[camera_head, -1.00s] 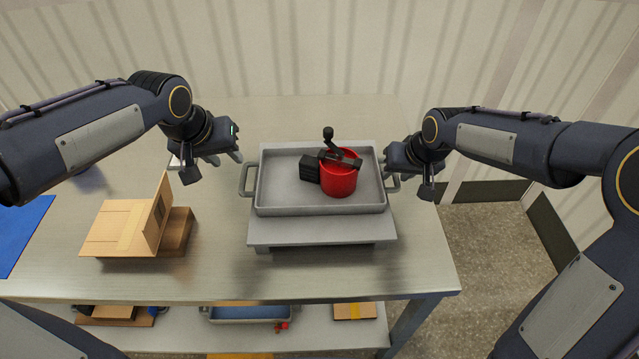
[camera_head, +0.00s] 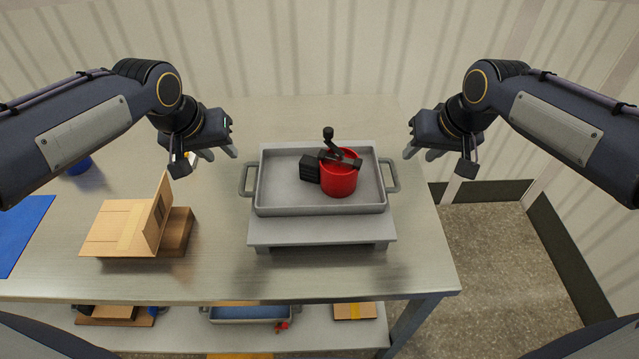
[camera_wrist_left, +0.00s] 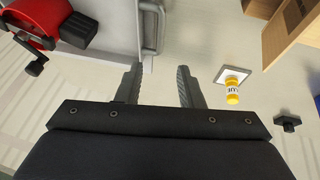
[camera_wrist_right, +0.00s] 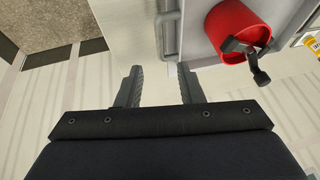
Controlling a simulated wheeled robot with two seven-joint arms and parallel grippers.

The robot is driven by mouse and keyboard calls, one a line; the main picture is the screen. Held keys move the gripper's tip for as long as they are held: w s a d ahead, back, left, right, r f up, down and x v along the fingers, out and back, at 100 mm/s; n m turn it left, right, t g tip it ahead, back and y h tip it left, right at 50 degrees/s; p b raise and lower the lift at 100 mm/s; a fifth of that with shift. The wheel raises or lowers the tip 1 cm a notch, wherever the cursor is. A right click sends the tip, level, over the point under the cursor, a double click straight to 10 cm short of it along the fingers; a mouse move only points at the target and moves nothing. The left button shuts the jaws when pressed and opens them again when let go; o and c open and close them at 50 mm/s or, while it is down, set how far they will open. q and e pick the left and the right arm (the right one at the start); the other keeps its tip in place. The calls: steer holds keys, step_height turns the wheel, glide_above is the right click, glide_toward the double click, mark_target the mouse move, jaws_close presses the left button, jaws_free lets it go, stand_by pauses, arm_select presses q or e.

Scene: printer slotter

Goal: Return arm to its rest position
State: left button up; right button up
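My left gripper (camera_head: 222,155) is open and empty, above the table to the left of the grey tray (camera_head: 260,200). Its two fingers (camera_wrist_left: 158,86) stand apart in the left wrist view, with the tray's handle beyond them. My right gripper (camera_head: 408,139) is also open and empty, up and to the right of the tray's right handle. Its fingers (camera_wrist_right: 158,86) stand apart in the right wrist view. Neither gripper touches the tray. The tray rests on a grey stand (camera_head: 320,231) and holds a red cylindrical part (camera_head: 340,180) with a black crank and a black block (camera_head: 310,168).
An open cardboard box (camera_head: 125,228) sits on the table's left. A blue mat (camera_head: 18,235) and a blue object (camera_head: 78,166) lie further left. A yellow bottle (camera_wrist_left: 232,92) stands on a white square near the left gripper. A lower shelf holds a blue tray (camera_head: 245,313).

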steer(key=shift+r, duration=0.1)
stand_by(0.4)
